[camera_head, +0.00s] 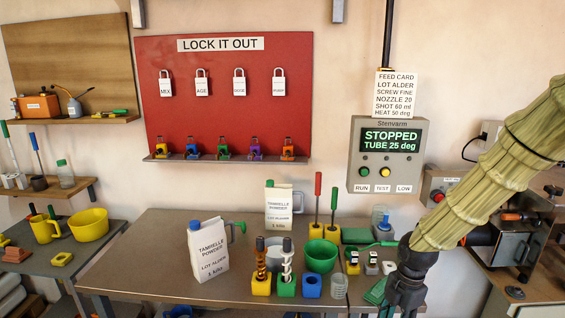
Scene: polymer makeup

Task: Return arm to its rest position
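My arm, in a pale green ribbed sleeve, comes in from the upper right of the head view and slants down to the left. My gripper (402,296) is black and points down at the bottom edge, over the right part of the metal table (170,262). Its fingertips run close to the lower frame edge, so whether it is open or shut is unclear. I see nothing clearly held in it. A green flat item (376,290) lies just left of it; I cannot tell if they touch.
A white powder jug (209,252), a green bowl (320,256) and blocks holding augers (261,285) crowd the table left of my gripper. A control box (387,155) reading STOPPED hangs behind. A side bench with a machine (511,243) stands at right. The table's left part is clear.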

